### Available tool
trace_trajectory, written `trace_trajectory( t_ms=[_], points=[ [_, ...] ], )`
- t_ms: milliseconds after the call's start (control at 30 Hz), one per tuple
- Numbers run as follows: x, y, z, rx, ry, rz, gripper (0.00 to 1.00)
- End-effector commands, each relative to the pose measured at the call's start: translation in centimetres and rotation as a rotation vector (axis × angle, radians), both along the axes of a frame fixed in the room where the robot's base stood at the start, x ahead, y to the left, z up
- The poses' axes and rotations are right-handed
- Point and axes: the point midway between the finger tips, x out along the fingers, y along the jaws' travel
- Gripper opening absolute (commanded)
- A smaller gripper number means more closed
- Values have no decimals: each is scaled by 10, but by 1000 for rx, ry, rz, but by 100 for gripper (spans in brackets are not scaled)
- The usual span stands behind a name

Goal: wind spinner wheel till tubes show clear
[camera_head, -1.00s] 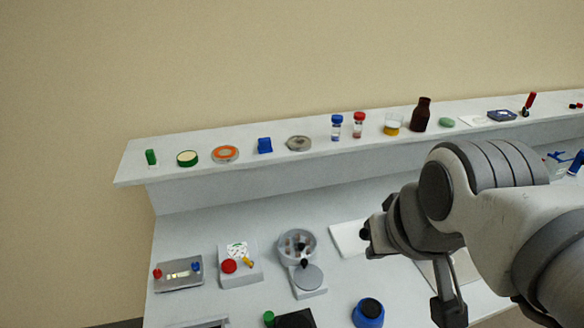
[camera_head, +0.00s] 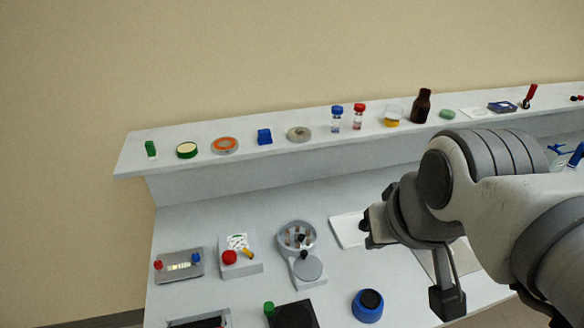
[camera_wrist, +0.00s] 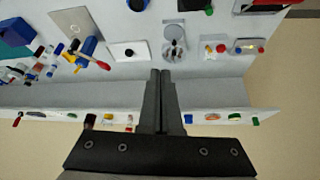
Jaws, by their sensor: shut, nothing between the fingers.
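The spinner (camera_head: 297,236) sits on the bench as a round grey bowl with several tubes in it. Its wheel (camera_head: 309,268) is a flat grey disc with a black knob (camera_head: 304,255), set in front of the bowl. Whether the tubes look clear or cloudy is too small to tell. The spinner also shows in the wrist view (camera_wrist: 174,40), upside down, beyond my fingertips. My gripper (camera_wrist: 162,72) is shut and empty, apart from the spinner. In the head view my gripper (camera_head: 366,228) is to the right of the spinner, above a white pad.
The white pad (camera_head: 347,232) lies right of the spinner. A box with a red knob (camera_head: 240,262) and a panel (camera_head: 180,265) stand left. A blue-ringed jar (camera_head: 368,305) and a black block (camera_head: 294,315) are in front. A shelf (camera_head: 200,188) of small items runs behind.

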Motion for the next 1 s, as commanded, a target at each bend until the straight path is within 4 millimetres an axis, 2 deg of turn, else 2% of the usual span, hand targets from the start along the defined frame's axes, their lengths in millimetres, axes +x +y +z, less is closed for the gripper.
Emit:
trace_trajectory(
  t_ms=[367, 533, 767, 1000],
  points=[
    [0, 0, 0, 0, 0, 0, 0],
    [12, 3, -14, 12, 25, -29, 0],
    [59, 20, -66, 41, 101, -159, 0],
    [112, 54, -136, 48, 157, -306, 0]
  ],
)
